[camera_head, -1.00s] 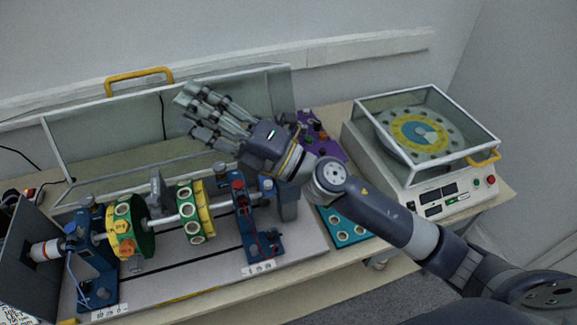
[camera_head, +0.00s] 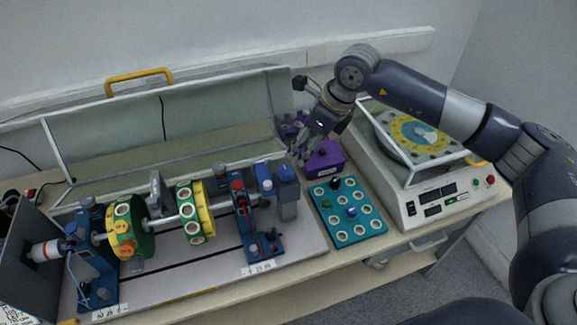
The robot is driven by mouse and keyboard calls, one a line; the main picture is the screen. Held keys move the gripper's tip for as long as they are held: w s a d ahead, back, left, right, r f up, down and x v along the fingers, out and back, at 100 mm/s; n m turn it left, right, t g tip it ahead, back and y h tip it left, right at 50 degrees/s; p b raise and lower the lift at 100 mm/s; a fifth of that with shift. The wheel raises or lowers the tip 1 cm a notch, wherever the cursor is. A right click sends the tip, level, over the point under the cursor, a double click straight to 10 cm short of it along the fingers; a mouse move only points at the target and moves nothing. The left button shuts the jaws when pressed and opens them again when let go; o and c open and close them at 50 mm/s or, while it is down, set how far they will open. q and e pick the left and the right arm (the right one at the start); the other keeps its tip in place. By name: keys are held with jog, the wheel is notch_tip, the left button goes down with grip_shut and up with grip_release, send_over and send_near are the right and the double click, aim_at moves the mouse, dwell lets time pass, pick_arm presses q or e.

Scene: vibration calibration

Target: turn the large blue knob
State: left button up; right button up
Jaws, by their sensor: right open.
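A purple control box (camera_head: 325,160) stands at the back, between the shaft rig and the white machine. My right gripper (camera_head: 308,152) hangs over this box, fingers pointing down and apart, with nothing seen in it. The gripper hides much of the box's top, and I cannot make out a large blue knob there. I cannot tell whether the fingers touch the box. My left gripper is not in view.
The shaft rig (camera_head: 160,222) with green and yellow discs fills the left, its clear cover (camera_head: 90,140) raised behind. A teal tray (camera_head: 347,232) with round holes lies in front of the box. The white balancing machine (camera_head: 425,200) stands right.

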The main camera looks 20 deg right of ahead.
aim_at(286, 170)
jog(key=p+x, duration=0.4)
jog(key=x, duration=0.5)
jog(key=shift+w+a+f, duration=0.1)
jog(key=shift+a+f, duration=0.1)
jog(key=shift+w+a+f, duration=0.1)
jog(key=shift+f, duration=0.35)
jog(key=shift+c, duration=0.3)
jog(key=c, duration=0.7)
